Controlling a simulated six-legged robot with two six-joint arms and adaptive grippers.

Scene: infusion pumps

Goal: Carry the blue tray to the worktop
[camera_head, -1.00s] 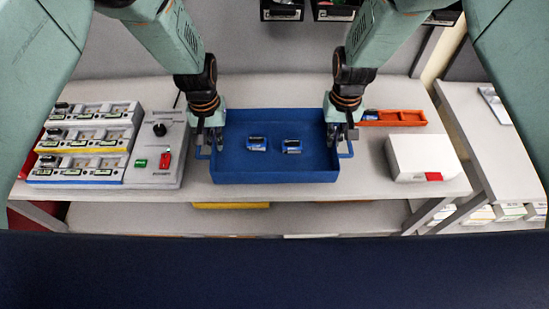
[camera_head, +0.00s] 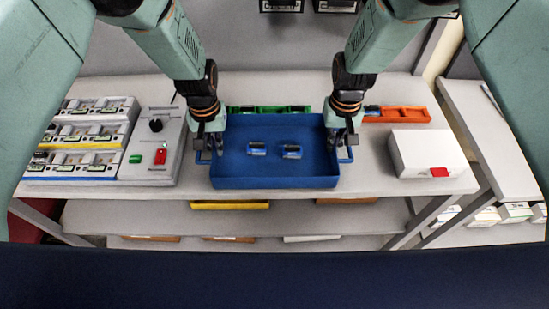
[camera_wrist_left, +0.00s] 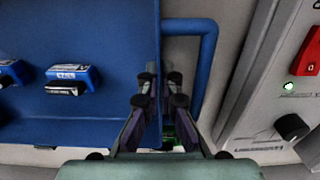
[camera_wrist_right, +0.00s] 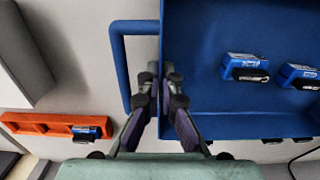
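The blue tray (camera_head: 231,167) is in the middle of the head view, over the front of the grey worktop (camera_head: 375,172). Two small blue-and-grey devices (camera_head: 257,149) (camera_head: 291,152) lie in it. My left gripper (camera_head: 208,152) is closed on the tray's left side wall. In the left wrist view its fingers (camera_wrist_left: 160,85) straddle that wall, inside the handle (camera_wrist_left: 209,70). My right gripper (camera_head: 340,147) straddles the right side wall likewise; its fingers (camera_wrist_right: 161,82) show beside the other handle (camera_wrist_right: 120,65). I cannot tell whether the tray's underside touches the worktop.
A panel with a knob and buttons (camera_head: 153,160) and racks of devices (camera_head: 90,140) stand left. A green bin (camera_head: 270,109) is behind the tray; an orange bin (camera_head: 405,115) and a white box (camera_head: 425,153) are right. A lower shelf (camera_head: 300,218) runs below.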

